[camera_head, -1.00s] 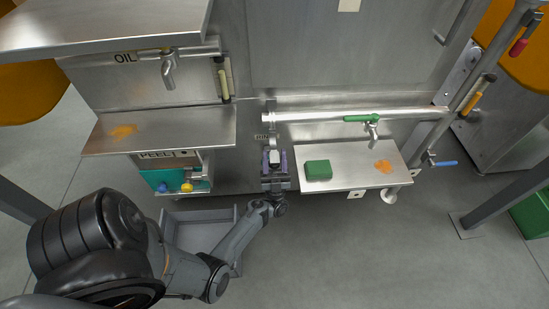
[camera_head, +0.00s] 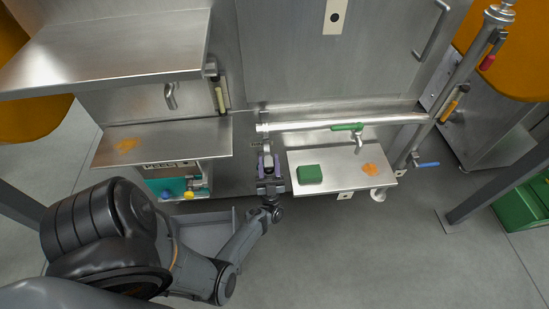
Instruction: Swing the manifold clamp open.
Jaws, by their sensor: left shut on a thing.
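The manifold pipe (camera_head: 340,123) runs level across the front of the steel machine. The manifold clamp (camera_head: 266,148) appears as a small grey piece just below the pipe's left end; it is small and partly hidden by my gripper. My left gripper (camera_head: 268,163) points up towards the machine from below and is shut on this piece. How far the clamp is swung is too small to tell. My right gripper is not in view.
A steel shelf with a green block (camera_head: 310,174) and an orange stain (camera_head: 370,169) is close right of my gripper. A grey bin (camera_head: 207,230) is below left. Open floor lies below right.

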